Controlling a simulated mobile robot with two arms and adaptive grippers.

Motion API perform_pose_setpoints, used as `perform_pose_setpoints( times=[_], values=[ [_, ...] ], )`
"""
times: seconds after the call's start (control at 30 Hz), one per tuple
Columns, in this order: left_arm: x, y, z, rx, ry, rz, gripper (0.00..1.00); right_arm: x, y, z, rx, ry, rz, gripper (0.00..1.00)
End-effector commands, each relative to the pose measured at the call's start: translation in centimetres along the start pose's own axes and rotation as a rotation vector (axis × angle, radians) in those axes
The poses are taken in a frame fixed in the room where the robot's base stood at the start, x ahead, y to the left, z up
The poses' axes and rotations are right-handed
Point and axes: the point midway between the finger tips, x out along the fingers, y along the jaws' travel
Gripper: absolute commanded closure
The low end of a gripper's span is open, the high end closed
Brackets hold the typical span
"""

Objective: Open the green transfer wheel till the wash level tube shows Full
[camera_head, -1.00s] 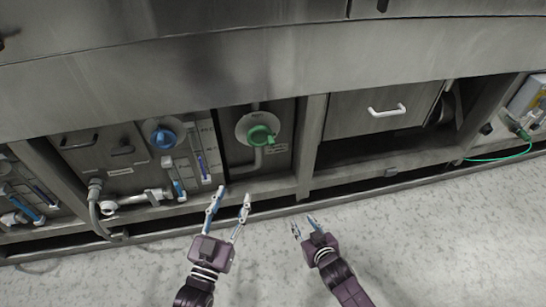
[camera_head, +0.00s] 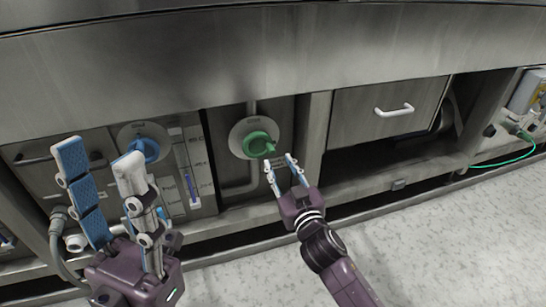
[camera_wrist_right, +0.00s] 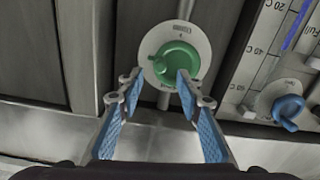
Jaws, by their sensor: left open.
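The green transfer wheel (camera_head: 259,143) sits on a round pale plate in a dark recess of the machine front. It also shows in the right wrist view (camera_wrist_right: 176,63), just beyond my fingertips. My right gripper (camera_head: 280,164) is open, with its fingertips close below the wheel's handle; I cannot tell whether they touch it. My left gripper (camera_head: 98,160) is open and empty, raised in front of the panel to the left. A tube with a blue column (camera_head: 190,183) and a printed scale stands between the blue knob and the green wheel. Part of the panel is hidden behind my left gripper.
A blue knob (camera_head: 145,149) sits left of the tube. A drawer with a white handle (camera_head: 394,110) is to the right. A metal post (camera_head: 314,130) stands right of the wheel's recess. The speckled floor (camera_head: 440,240) in front is clear.

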Motion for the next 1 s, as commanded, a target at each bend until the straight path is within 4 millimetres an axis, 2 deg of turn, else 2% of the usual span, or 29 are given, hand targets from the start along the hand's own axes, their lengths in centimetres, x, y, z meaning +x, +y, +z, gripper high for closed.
perform_pose_setpoints(
  times=[0.2, 0.43, 0.83, 0.87, 1.0],
  values=[
    [0.1, 0.0, 0.2, 0.005, 0.032, 0.013, 0.57, 3.2, -0.1, 0.1, -0.001, 0.002, -0.001, 0.67],
    [0.6, 0.1, 0.3, 0.008, 0.058, 0.024, 0.57, 5.6, -0.1, 0.2, -0.001, 0.0, -0.001, 0.67],
    [0.9, 0.1, 0.3, 0.009, 0.063, 0.027, 0.57, 6.2, 0.0, 0.1, 0.0, -0.001, -0.001, 0.67],
    [0.9, 0.1, 0.3, 0.009, 0.063, 0.027, 0.57, 6.2, 0.0, 0.1, 0.0, -0.001, -0.001, 0.68],
    [0.9, 0.2, 0.3, 0.009, 0.063, 0.027, 0.57, 6.2, 0.0, 0.1, 0.0, -0.001, -0.001, 0.83]
  ],
)
